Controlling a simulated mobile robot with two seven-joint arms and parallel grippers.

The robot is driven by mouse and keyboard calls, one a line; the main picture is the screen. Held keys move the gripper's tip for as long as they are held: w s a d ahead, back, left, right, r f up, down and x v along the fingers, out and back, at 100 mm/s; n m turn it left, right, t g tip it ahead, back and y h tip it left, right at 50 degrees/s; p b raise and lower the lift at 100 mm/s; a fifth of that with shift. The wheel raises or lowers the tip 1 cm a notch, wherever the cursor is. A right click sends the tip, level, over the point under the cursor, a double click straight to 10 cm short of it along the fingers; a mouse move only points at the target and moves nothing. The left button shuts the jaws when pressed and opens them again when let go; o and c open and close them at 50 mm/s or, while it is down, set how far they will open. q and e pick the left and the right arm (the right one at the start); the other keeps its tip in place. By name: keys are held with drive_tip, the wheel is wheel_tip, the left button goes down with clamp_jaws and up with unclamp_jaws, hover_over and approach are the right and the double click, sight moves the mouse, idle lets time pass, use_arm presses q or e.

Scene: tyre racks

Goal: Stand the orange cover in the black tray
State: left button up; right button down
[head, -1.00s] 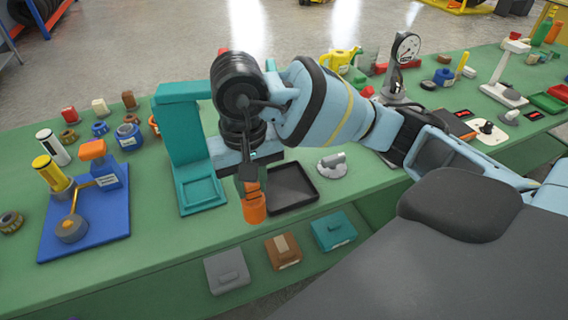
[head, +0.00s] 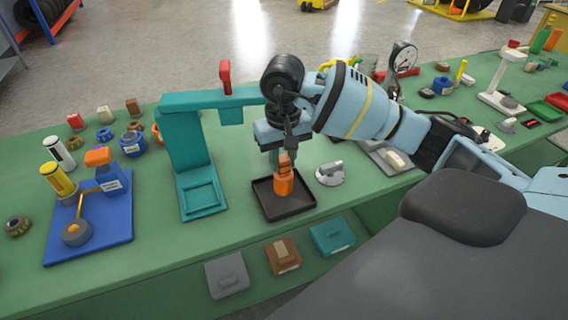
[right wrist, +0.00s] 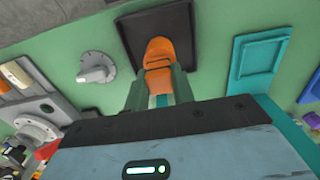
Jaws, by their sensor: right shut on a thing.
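The orange cover (head: 284,182) is upright in the grip of my right gripper (head: 284,158), over the middle of the black tray (head: 290,211). In the right wrist view the cover (right wrist: 159,52) sits between the two fingers (right wrist: 160,90), with the tray (right wrist: 195,18) behind it. I cannot tell whether the cover's lower end touches the tray floor. My left gripper is not in view.
A teal press-like stand (head: 182,150) is close to the left of the tray. A grey-white round part (head: 331,174) lies just right of it. A blue fixture (head: 92,225) stands at the left. Several lidded boxes (head: 283,255) are below the green table's front edge.

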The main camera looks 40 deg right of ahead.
drive_tip(key=shift+f, duration=1)
drive_tip(key=shift+f, duration=0.2)
drive_tip(key=c, duration=1.2)
unclamp_jaws()
drive_tip(key=shift+r, duration=0.15)
wheel_tip(320, 180, up, 12)
drive_tip(key=shift+r, duration=0.1)
